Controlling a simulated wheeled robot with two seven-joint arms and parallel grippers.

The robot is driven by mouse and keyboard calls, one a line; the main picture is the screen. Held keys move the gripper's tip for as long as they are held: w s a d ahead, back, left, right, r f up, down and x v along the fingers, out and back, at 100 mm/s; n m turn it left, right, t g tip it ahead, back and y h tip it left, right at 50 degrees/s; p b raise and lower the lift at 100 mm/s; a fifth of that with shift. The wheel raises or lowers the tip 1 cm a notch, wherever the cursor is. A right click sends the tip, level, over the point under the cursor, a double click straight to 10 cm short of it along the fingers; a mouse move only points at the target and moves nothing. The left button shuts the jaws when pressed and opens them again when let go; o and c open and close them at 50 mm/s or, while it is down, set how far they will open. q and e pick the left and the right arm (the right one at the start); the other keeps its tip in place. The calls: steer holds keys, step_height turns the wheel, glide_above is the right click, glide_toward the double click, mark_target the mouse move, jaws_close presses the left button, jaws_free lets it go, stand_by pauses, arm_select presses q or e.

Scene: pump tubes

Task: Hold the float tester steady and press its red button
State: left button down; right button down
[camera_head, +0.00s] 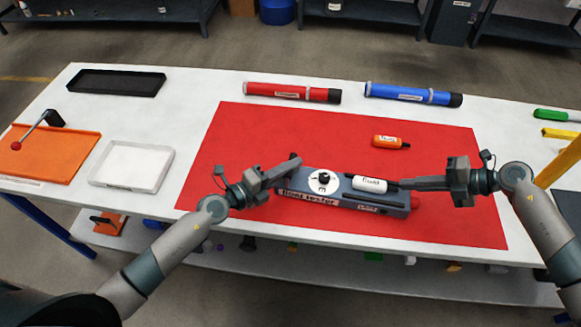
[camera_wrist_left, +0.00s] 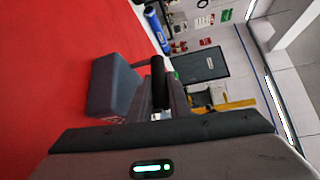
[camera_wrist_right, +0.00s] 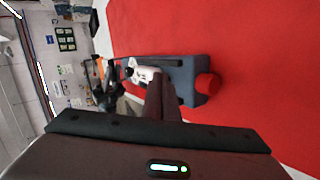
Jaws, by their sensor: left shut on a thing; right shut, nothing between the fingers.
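The float tester (camera_head: 335,198) is a long blue-grey block lying on the red mat (camera_head: 450,215). It has a white dial with a black knob (camera_head: 324,178) and a white float (camera_head: 369,184) on top. Its red button (camera_head: 415,203) is on the right end; it also shows in the right wrist view (camera_wrist_right: 207,84). My left gripper (camera_head: 292,165) is shut on the tester's left end; the tester shows in the left wrist view (camera_wrist_left: 110,88). My right gripper (camera_head: 392,184) is shut and empty, just above the tester's right part, beside the float. Contact there is unclear.
An orange bottle (camera_head: 387,141) lies behind the tester. A red tube (camera_head: 292,92) and a blue tube (camera_head: 413,94) lie along the back.

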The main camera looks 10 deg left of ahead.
mark_target(457, 219)
arm_select(q)
steer(key=shift+f, duration=0.1)
arm_select(e)
steer(key=d+m+t, duration=0.1)
steer(key=d+m, duration=0.1)
steer(key=d+f+m+t, duration=0.1)
steer(key=d+m, duration=0.1)
steer(key=m, duration=0.1)
steer(key=d+f+m+t+y, duration=0.1)
steer(key=d+m, duration=0.1)
steer(key=shift+w+d+f+m+t, duration=0.2)
steer(key=shift+d+f+m+t, duration=0.1)
steer(key=shift+m, duration=0.1)
steer(key=s+d+f+m+t, duration=0.1)
steer(key=d+m, duration=0.2)
steer(key=d+f+m+t+h, duration=0.1)
steer(key=d+f+m+t, duration=0.1)
steer(key=d+m, duration=0.1)
steer(key=s+d+f+m+t, duration=0.1)
steer(key=d+m, duration=0.2)
steer(key=shift+s+d+f+m+h, duration=0.15)
steer(key=shift+s+d+m+h, duration=0.15)
steer(key=shift+s+m, duration=0.1)
steer(key=shift+a, duration=0.15)
steer(key=shift+w+a, duration=0.15)
steer(key=shift+a, duration=4.2)
